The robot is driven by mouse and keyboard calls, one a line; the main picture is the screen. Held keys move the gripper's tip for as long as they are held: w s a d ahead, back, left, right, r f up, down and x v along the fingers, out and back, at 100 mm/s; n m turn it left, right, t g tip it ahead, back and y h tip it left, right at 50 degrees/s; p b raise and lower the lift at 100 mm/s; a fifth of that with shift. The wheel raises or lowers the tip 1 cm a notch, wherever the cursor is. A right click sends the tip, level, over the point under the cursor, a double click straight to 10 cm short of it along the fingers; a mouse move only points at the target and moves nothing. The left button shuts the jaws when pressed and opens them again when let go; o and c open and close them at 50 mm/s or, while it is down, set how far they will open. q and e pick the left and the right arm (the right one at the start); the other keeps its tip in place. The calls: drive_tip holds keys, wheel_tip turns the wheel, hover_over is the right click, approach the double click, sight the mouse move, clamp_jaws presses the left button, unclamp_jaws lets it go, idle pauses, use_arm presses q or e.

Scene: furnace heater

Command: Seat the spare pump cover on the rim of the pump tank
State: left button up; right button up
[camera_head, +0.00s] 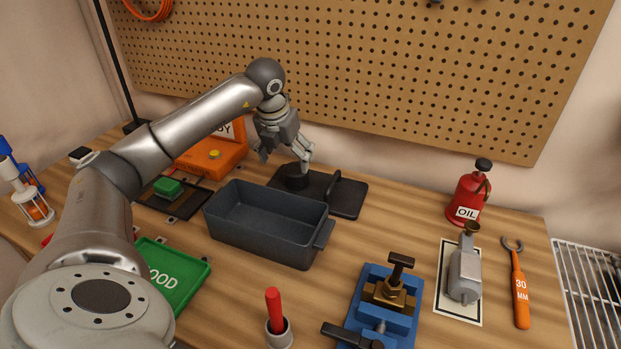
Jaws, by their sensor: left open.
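The pump tank (264,252) is a dark grey, open rectangular tub in the middle of the bench. It looks empty, and a block sticks out at its right end. A flat black plate (346,199), which looks like the spare pump cover, lies on the bench just behind the tank. It carries a round black post and a bar-like handle. My left gripper (285,160) is open and points down, just above the post at the plate's left end. I cannot tell whether the fingers touch it. My right gripper is out of view.
A green tray (185,290) and an orange box (213,155) are left of the tank. A blue vise (402,325) and a red-handled tool (274,305) are in front. A red oil can (469,195), grey part (465,272) and orange wrench (520,290) are right. A pegboard rises behind.

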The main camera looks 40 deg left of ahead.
sight(296, 168)
use_arm(q)
drive_tip(key=shift+w+f, duration=0.2)
drive_tip(key=shift+f, duration=0.45)
drive_tip(key=shift+w+f, duration=0.2)
drive_tip(key=shift+f, duration=0.1)
drive_tip(key=shift+w+f, duration=0.2)
drive_tip(key=shift+f, duration=0.05)
drive_tip(key=w+f+p, duration=0.1)
drive_tip(key=f, duration=0.1)
drive_tip(key=w+f, duration=0.1)
drive_tip(key=shift+w+a+f+p, duration=0.1)
drive_tip(key=shift+w+f+p, duration=0.1)
drive_tip(key=shift+f+p, duration=0.2)
drive_tip(key=shift+f, duration=0.25)
drive_tip(key=c, duration=1.3)
drive_tip(key=shift+w+r, duration=0.1)
drive_tip(key=shift+c, duration=0.6)
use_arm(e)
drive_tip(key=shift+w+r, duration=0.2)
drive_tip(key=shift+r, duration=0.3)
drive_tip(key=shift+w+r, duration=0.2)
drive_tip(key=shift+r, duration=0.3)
use_arm(q)
drive_tip(key=shift+r, duration=0.1)
